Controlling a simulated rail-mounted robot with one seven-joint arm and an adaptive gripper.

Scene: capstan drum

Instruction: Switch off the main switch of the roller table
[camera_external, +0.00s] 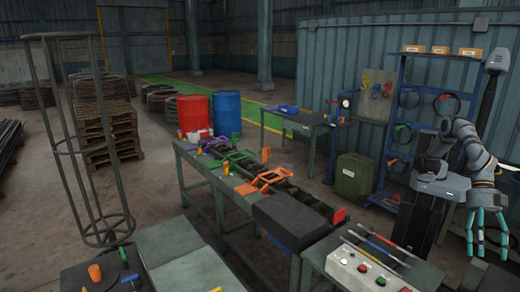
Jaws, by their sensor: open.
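The roller table (217,181) stands in the middle, a long green-grey frame with dark rollers, orange and purple brackets on top and a dark block at its near end. A small red part (338,216) shows beside that near end; I cannot tell whether it is the main switch. A pale control box (345,264) with red, green and dark controls sits on a bench at the front; its labels are too small to read. My gripper (474,246) has teal fingers, hangs down at the far right, open and empty, apart from the box and the roller table.
Coloured bars (377,240) lie on the bench behind the control box. A blue rack (400,110), a green cabinet (354,176) and a workbench (300,125) stand behind. Red (193,114) and blue (227,113) drums and a tall wire cage (62,120) stand further left.

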